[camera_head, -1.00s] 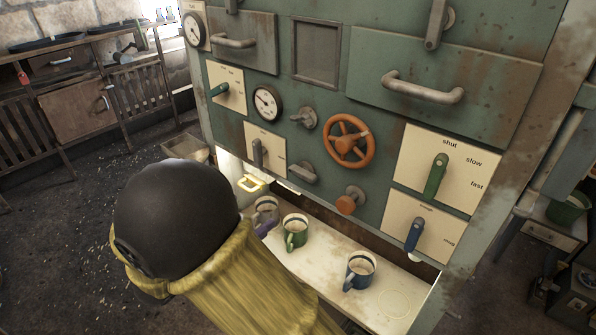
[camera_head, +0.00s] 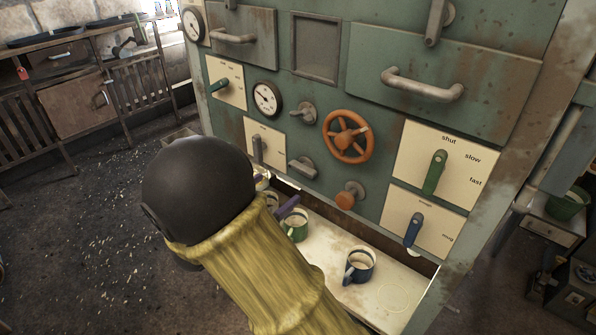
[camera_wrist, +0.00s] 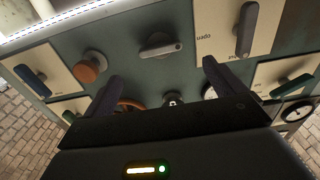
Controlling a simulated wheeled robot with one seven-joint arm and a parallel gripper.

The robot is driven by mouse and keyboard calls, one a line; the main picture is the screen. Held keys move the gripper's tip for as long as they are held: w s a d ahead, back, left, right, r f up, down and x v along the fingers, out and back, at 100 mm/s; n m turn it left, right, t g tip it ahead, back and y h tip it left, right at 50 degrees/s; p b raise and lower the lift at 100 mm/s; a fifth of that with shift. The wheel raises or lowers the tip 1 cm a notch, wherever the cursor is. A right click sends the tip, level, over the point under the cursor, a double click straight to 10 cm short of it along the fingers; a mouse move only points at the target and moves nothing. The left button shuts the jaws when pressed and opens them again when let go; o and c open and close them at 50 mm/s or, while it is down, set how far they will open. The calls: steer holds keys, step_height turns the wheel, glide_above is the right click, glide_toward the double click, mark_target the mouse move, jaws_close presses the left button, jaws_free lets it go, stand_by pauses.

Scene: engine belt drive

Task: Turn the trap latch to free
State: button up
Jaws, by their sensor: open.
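A small grey turn latch (camera_head: 303,167) sits on the green panel, between a grey lever and an orange knob; I read no label on it, so I take it as the trap latch. In the wrist view the latch (camera_wrist: 160,47) shows its bar lying nearly level. My gripper (camera_wrist: 162,85) is open and empty, its two dark fingers spread on either side of the latch in that picture, apart from it. In the head view my fingers (camera_head: 279,193) show partly, below and left of the latch; my arm hides the rest.
A grey lever (camera_head: 257,150) on a pale plate is left of the latch. The orange knob (camera_head: 345,199) and red-orange handwheel (camera_head: 348,137) are right. A green mug (camera_head: 296,226) and blue mug (camera_head: 359,265) stand on the pale shelf (camera_head: 325,257) below, close to my gripper.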

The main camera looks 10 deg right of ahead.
mark_target(299, 172)
steer(key=x, duration=0.9)
steer(key=shift+w+d, duration=0.1)
steer(key=shift+d, duration=0.15)
steer(key=shift+c, duration=0.2)
steer(key=c, duration=0.9)
